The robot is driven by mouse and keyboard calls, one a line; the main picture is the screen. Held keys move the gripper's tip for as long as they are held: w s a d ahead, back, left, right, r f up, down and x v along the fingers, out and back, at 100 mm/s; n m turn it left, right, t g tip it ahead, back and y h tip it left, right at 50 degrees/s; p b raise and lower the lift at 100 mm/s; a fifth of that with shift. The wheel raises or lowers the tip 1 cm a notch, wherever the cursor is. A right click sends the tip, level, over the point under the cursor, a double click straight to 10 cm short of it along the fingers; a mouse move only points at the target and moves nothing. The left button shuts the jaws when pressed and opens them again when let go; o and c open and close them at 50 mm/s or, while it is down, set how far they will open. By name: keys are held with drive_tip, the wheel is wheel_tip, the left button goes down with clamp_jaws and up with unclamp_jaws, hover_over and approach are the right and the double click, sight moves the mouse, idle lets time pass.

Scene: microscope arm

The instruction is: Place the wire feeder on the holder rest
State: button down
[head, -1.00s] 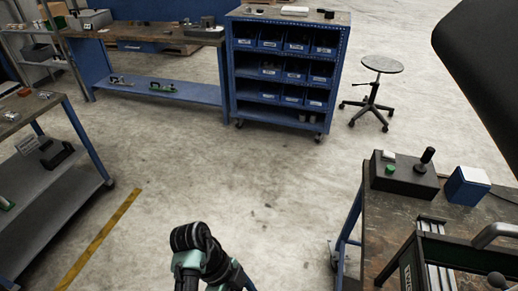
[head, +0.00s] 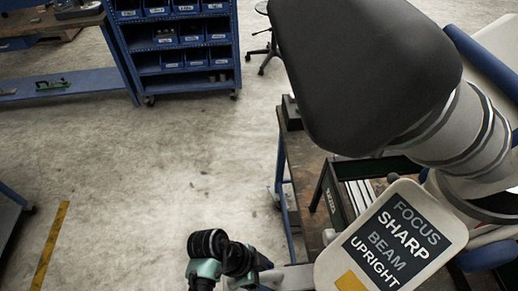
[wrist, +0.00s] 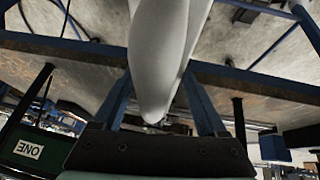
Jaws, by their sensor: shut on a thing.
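In the wrist view my gripper (wrist: 158,92) has its two blue fingers on either side of a smooth, rounded light grey body (wrist: 162,55), and is shut on it. The body is long and narrows to a blunt end near the gripper's dark base. Only part of it shows, so I cannot tell whether it is the wire feeder. I cannot make out a holder rest in either view.
A large black hood (head: 365,75) on a thick grey jointed arm (head: 450,125) fills the head view's upper right. A sign (head: 400,240) reads "FOCUS SHARP BEAM UPRIGHT". A workbench (head: 305,170) stands behind. The floor (head: 160,170) at left is clear.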

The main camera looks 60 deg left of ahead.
drive_tip(key=shift+f, duration=1.7)
unclamp_jaws()
drive_tip(key=shift+s+f, duration=0.1)
drive_tip(key=v, duration=1.2)
drive_tip(key=shift+a, duration=0.1)
